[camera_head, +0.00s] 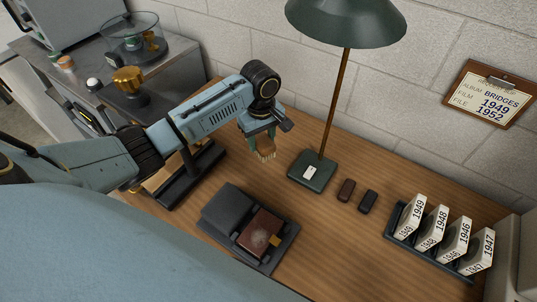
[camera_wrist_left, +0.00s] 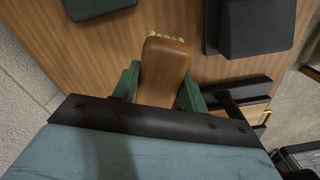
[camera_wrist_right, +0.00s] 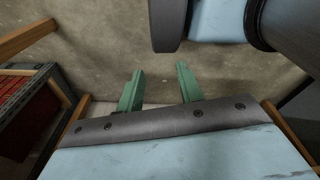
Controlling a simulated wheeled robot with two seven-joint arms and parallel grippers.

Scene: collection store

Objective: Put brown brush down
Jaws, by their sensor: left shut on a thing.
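The brown brush (camera_wrist_left: 164,66) has a wooden handle and pale bristles. It is between the green fingers of my left gripper (camera_wrist_left: 157,88), which is shut on it. In the head view the left gripper (camera_head: 263,142) points down over the wooden table, left of the lamp base, with the brush bristles (camera_head: 266,155) showing below the fingers. I cannot tell whether the bristles touch the table. My right gripper (camera_wrist_right: 158,90) shows only in the right wrist view; its green fingers are apart with nothing between them, above a grey floor.
A green lamp (camera_head: 313,171) stands right of the left gripper. Two small dark blocks (camera_head: 346,190) lie beside it. A dark stand holding a brown book (camera_head: 260,234) is at the front. A rack of year-labelled cards (camera_head: 430,255) is at right. Bare wood lies between lamp and stand.

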